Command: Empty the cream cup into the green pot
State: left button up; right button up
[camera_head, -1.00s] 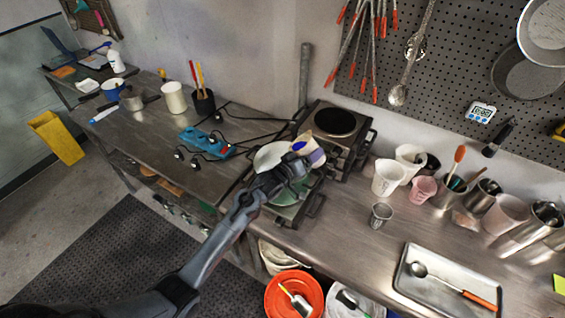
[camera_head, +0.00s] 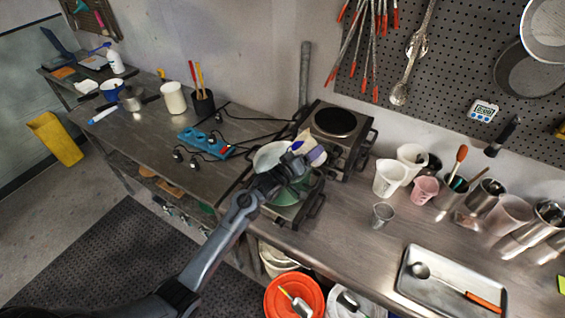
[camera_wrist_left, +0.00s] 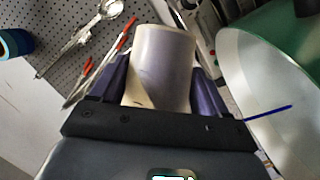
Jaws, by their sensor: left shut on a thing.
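My left gripper (camera_head: 312,152) is shut on the cream cup (camera_head: 306,141), held above the table by the green pot (camera_head: 290,190). In the left wrist view the cream cup (camera_wrist_left: 162,62) sits between the two purple fingers, with no contents visible. The pot stands on the front burner, its pale inside partly hidden by my gripper and arm. The pot's pale inside (camera_wrist_left: 265,90) and green part (camera_wrist_left: 300,40) show right of the cup in the wrist view. My right gripper is not in view.
A second hot plate (camera_head: 336,123) stands behind the pot. A blue power strip (camera_head: 205,143) with cables lies to the left. White cups (camera_head: 389,178), a small metal cup (camera_head: 382,215) and a tray (camera_head: 450,282) stand to the right. An orange bucket (camera_head: 292,297) is below the table edge.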

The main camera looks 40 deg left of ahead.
pick_arm(q)
jog(key=shift+f+n+b, duration=0.2)
jog(key=shift+n+b, duration=0.3)
jog(key=shift+b, duration=0.5)
jog(key=shift+r+n+t+b, duration=0.5)
jog(key=shift+n+b, duration=0.3)
jog(key=shift+b, duration=0.2)
jog(key=shift+r+n+t+b, duration=0.4)
jog(key=shift+n+t+b, duration=0.1)
jog(key=shift+n+b, duration=0.4)
dwell(1.9)
jog(key=shift+s+a+f+n+t+y+b, duration=0.2)
jog(key=shift+a+n+b, duration=0.25)
jog(key=shift+b, duration=0.35)
jog(key=shift+s+a+f+n+t+y+b, duration=0.1)
jog(key=shift+s+a+f+n+t+b, duration=0.2)
jog(key=shift+a+b, duration=0.35)
jog(key=shift+r+n, duration=0.45)
jog(key=shift+n, duration=0.3)
dwell(0.5)
jog(key=shift+f, duration=0.1)
